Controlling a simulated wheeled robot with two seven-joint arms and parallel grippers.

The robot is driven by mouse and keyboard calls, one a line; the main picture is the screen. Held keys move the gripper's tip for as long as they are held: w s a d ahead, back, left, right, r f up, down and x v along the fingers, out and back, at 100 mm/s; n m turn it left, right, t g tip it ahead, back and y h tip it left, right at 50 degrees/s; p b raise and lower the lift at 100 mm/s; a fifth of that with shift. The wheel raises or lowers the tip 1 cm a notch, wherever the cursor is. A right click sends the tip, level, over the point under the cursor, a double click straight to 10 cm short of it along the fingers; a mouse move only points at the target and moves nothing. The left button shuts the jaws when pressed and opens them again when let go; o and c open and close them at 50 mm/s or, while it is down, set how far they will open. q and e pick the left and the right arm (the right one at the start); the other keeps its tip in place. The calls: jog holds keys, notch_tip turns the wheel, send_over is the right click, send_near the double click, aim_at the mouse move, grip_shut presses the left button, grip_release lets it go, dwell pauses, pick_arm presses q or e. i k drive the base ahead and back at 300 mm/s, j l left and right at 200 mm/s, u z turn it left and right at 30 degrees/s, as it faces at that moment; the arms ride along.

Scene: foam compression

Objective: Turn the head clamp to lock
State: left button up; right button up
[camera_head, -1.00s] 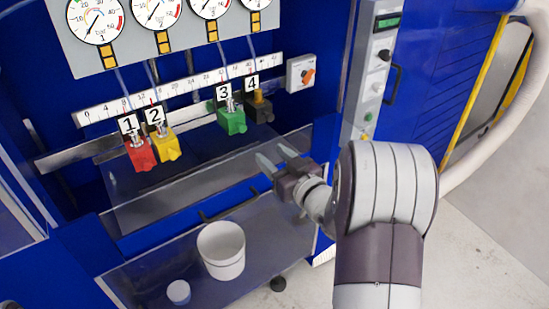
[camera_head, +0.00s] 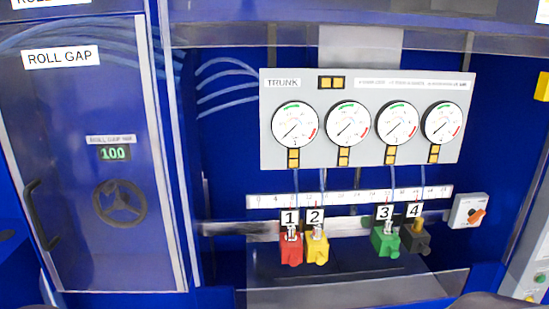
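A small light-grey box (camera_head: 467,210) with an orange rotary handle (camera_head: 476,215) is at the right end of the scale rail. The handle sits at a slant. The lettering on the box is too small to read, so I cannot tell whether this is the head clamp or which position is locked. Neither of my grippers is in view. A grey rounded piece at the bottom right edge appears to be part of my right arm.
Red block 1 (camera_head: 291,251), yellow block 2 (camera_head: 317,250), green block 3 (camera_head: 384,242) and dark block 4 (camera_head: 415,240) hang along the scale rail (camera_head: 345,201). A panel of gauges (camera_head: 360,160) is above. At left, a ROLL GAP door (camera_head: 90,255) has a handwheel (camera_head: 119,202) and a handle.

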aim_at(475, 215)
jog(key=z, duration=1.4)
